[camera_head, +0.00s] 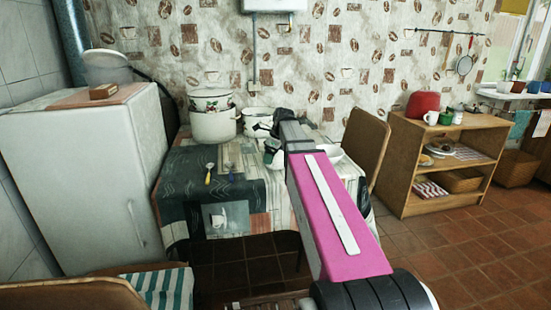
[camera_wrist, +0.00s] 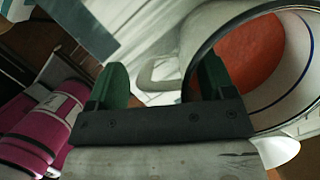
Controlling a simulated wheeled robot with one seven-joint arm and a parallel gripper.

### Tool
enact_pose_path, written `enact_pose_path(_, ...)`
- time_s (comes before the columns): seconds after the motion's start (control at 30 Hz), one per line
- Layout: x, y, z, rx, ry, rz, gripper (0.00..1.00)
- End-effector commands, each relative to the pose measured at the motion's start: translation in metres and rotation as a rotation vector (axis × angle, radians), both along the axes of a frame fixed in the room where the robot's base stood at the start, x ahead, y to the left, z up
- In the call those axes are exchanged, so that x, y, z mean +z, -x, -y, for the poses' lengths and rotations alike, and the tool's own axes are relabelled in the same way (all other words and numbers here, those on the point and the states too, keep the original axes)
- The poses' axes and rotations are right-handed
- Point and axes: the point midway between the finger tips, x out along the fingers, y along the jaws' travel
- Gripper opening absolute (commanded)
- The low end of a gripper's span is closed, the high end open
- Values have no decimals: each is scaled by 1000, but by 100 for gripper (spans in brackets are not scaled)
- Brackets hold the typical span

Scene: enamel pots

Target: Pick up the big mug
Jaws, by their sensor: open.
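In the wrist view a large white mug (camera_wrist: 205,25) with a dark rim fills the upper right. Its inside shows an orange-red area and a blue line. Its pale handle (camera_wrist: 150,72) shows between the two green fingers of my gripper (camera_wrist: 162,65). The gripper is open, with one finger to the left of the handle and the other at the mug's rim and wall. I cannot tell whether that finger touches the mug. In the head view my gripper (camera_head: 273,145) is over the table's back part, and my arm hides much around it; I cannot clearly make out the mug there.
The table (camera_head: 182,185) has a patterned cloth. Stacked white pots (camera_head: 212,125) and another white pot (camera_head: 257,117) stand behind and left of my gripper. A white bowl (camera_head: 333,153) is to its right. A chair (camera_head: 367,140) and a wooden shelf (camera_head: 400,165) stand further right.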

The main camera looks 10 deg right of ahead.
Motion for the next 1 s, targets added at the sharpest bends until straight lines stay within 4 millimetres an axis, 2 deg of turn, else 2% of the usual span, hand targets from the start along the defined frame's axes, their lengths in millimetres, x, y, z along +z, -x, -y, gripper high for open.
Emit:
enact_pose_path(0.17, 0, 0, 0, 0, 0, 1, 76)
enact_pose_path(0.3, 0, 0, 0, 0, 0, 1, 30)
enact_pose_path(0.4, 0, 0, 0, 0, 0, 1, 0)
enact_pose_path(0.77, 2, -1, 0, 0, 0, 2, 0)
enact_pose_path(1.0, 11, -1, 0, 0, 0, 4, 0)
